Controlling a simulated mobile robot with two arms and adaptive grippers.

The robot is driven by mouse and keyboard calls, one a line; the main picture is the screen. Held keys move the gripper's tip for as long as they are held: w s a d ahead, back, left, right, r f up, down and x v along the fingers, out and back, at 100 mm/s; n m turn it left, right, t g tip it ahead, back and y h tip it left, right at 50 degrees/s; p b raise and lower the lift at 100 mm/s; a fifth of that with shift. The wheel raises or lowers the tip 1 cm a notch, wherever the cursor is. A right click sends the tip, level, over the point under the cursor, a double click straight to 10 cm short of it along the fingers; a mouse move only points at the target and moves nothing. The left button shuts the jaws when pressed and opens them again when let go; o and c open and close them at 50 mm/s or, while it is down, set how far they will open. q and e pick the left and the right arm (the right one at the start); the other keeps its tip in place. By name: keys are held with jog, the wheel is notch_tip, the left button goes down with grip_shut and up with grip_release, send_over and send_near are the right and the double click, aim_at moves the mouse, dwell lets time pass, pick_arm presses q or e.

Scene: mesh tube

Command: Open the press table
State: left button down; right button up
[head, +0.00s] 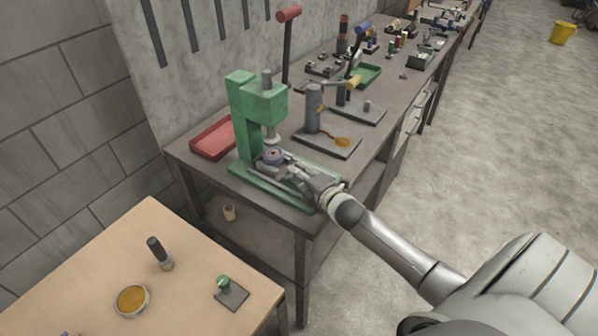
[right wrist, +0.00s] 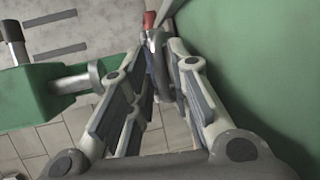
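The green press (head: 244,115) stands at the near end of the grey workbench. Its round press table (head: 273,155) sits low under the grey ram, above the green base. My right gripper (head: 296,178) is low in front of the press, close to the table. In the right wrist view my right gripper (right wrist: 160,75) has its two fingers apart. A grey rounded part (right wrist: 156,42) shows between and beyond the fingertips; I cannot tell whether they touch it. Green press surfaces flank the gripper. My left gripper is not in view.
A red tray (head: 212,138) lies left of the press. A grey stand with a plate (head: 327,140) is to its right, with several tools farther along. A wooden table (head: 185,285) with small items stands in front.

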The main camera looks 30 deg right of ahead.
jog(key=shift+w+f, duration=0.1)
jog(key=shift+w, duration=0.2)
jog(key=shift+c, duration=0.4)
grip_shut()
